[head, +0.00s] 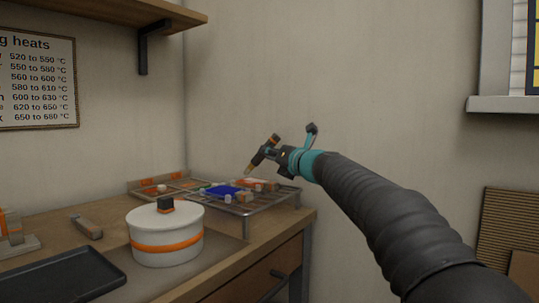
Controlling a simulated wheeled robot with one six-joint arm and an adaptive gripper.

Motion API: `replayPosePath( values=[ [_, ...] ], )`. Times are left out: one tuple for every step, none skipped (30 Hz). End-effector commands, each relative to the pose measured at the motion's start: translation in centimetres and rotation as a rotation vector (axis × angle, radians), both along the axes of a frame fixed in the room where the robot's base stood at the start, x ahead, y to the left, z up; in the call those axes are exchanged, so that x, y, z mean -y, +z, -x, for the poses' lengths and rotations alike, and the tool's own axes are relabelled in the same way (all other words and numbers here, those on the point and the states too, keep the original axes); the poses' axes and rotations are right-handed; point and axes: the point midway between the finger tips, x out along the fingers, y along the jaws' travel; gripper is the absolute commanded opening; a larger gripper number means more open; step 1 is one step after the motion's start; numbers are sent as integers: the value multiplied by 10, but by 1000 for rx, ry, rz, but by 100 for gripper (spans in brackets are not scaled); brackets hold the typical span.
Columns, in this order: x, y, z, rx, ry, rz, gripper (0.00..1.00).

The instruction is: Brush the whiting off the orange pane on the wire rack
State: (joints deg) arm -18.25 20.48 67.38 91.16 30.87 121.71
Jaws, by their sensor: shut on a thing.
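My gripper (270,154) is shut on a slim brush-like tool with a dark and orange handle (274,139) and a pale tip (249,169). The tool is tilted, its tip down to the left, and seems to be above the wire rack (246,212); the gap is hard to judge.
A white round pot (167,249) with an orange band stands in front of the rack. A shelf (100,14) juts from the wall above.

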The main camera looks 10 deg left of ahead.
Motion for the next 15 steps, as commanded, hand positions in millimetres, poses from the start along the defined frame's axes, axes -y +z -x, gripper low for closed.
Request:
replayPosePath(
  values=[
    [0, 0, 0, 0, 0, 0, 0],
    [0, 0, 0, 0, 0, 0, 0],
    [0, 0, 0, 0, 0, 0, 0],
    [0, -1, 0, 0, 0, 0, 0],
    [0, -1, 0, 0, 0, 0, 0],
    [0, -1, 0, 0, 0, 0, 0],
    [0, -2, 0, 0, 0, 0, 0],
    [0, -2, 0, 0, 0, 0, 0],
    [0, -2, 0, 0, 0, 0, 0],
    [0, -3, 0, 0, 0, 0, 0],
    [0, -3, 0, 0, 0, 0, 0],
    [0, -3, 0, 0, 0, 0, 0],
    [0, -4, 0, 0, 0, 0, 0],
    [0, -4, 0, 0, 0, 0, 0],
    [0, -4, 0, 0, 0, 0, 0]
  ],
)
